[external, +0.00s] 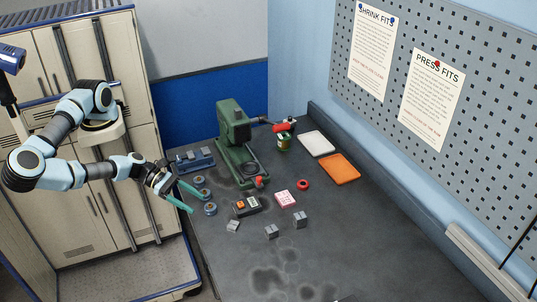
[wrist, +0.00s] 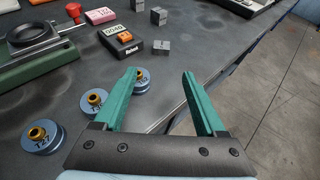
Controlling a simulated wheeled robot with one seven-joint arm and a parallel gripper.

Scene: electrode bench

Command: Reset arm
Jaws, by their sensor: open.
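My arm (external: 60,165) reaches in from the left in the external view. My gripper (external: 183,196) has teal fingers and is at the bench's left edge. In the wrist view my gripper (wrist: 176,75) is open, with nothing between the fingers. Below it show the bench edge and the floor. Several blue round pieces with brass-coloured centres lie beside it; one (wrist: 141,82) is partly behind the left finger, and another (wrist: 42,137) lies further left with the marking T27.
Cabinets (external: 75,190) stand left.

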